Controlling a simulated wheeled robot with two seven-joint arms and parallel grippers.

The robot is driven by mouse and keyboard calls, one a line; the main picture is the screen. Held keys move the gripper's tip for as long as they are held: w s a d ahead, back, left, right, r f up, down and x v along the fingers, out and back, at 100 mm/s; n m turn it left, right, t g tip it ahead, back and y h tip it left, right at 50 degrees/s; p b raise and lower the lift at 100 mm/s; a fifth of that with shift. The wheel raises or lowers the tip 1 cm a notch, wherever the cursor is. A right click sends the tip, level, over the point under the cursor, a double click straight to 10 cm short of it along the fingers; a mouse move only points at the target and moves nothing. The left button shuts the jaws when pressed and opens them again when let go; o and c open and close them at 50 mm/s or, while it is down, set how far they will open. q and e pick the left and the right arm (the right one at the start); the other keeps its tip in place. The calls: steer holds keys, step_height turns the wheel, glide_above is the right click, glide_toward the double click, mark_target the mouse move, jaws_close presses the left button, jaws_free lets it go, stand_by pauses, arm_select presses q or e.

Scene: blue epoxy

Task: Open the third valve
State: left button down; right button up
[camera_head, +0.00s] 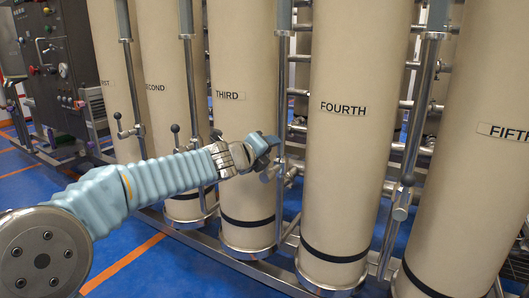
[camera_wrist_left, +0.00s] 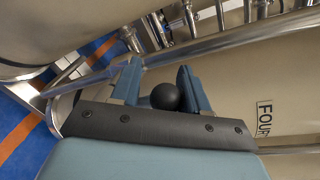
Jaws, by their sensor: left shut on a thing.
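The tank labelled THIRD (camera_head: 243,50) is a tall beige cylinder left of the tank labelled FOURTH (camera_head: 355,60). The third valve (camera_head: 268,174) sits on the vertical metal pipe between these tanks and is partly hidden by my gripper. My left gripper (camera_head: 266,142) reaches this pipe from the left. In the left wrist view, the valve's black ball knob (camera_wrist_left: 165,96) is between the blue fingers of my left gripper (camera_wrist_left: 162,84), which is shut on the handle. The handle's stem is hidden there. My right gripper is not in view.
Other valve handles with black knobs stand left of my gripper, by the first pipe (camera_head: 118,117) and second pipe (camera_head: 175,129). The fourth valve (camera_head: 402,205) is to the right. A dark control panel (camera_head: 58,65) stands far left. Blue floor (camera_head: 180,262) is clear in front.

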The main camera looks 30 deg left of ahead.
arm_select(q)
steer(key=shift+d+f, duration=0.2)
steer(key=shift+d, duration=0.35)
steer(key=c, duration=0.6)
jaws_free()
steer(key=shift+a, duration=0.1)
steer(key=shift+s+r, duration=0.2)
steer(key=shift+s, duration=0.2)
steer(key=p+v, duration=0.4)
steer(key=v, duration=0.9)
steer(key=shift+a, duration=0.15)
